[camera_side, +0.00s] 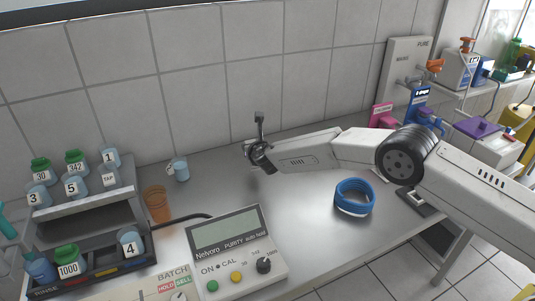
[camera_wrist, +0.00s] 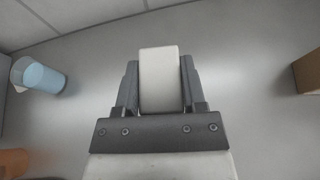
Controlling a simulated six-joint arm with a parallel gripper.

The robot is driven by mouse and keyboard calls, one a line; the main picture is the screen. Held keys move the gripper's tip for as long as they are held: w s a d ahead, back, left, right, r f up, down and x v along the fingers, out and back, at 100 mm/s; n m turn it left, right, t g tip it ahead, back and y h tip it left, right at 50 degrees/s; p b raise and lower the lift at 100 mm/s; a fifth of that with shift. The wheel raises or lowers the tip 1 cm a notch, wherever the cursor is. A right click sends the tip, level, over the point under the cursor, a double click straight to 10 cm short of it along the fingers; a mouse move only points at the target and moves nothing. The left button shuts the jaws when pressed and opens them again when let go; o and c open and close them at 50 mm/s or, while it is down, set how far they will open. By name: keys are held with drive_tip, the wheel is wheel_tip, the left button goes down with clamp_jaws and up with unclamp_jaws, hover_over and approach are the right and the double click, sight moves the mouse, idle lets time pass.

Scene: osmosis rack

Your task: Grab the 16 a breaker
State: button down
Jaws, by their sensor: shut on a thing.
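My gripper (camera_wrist: 159,62) is shut on a white block (camera_wrist: 160,88), one finger on each side of it in the wrist view. The block fits where the 16 A breaker would be, but no label or rating shows on the face I see. In the side view my gripper (camera_side: 260,155) is over the back middle of the grey bench, near the tiled wall. The held block cannot be made out there.
A cup with blue liquid (camera_wrist: 38,75) stands left of my gripper; an orange cup (camera_side: 157,204) is farther left. A brown box (camera_wrist: 309,72) shows at right.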

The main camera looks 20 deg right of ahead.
drive_tip(key=s+d+r, duration=0.3)
drive_tip(key=s+r, duration=0.6)
drive_tip(key=s, duration=0.4)
drive_tip(key=shift+r, duration=0.15)
idle(0.8)
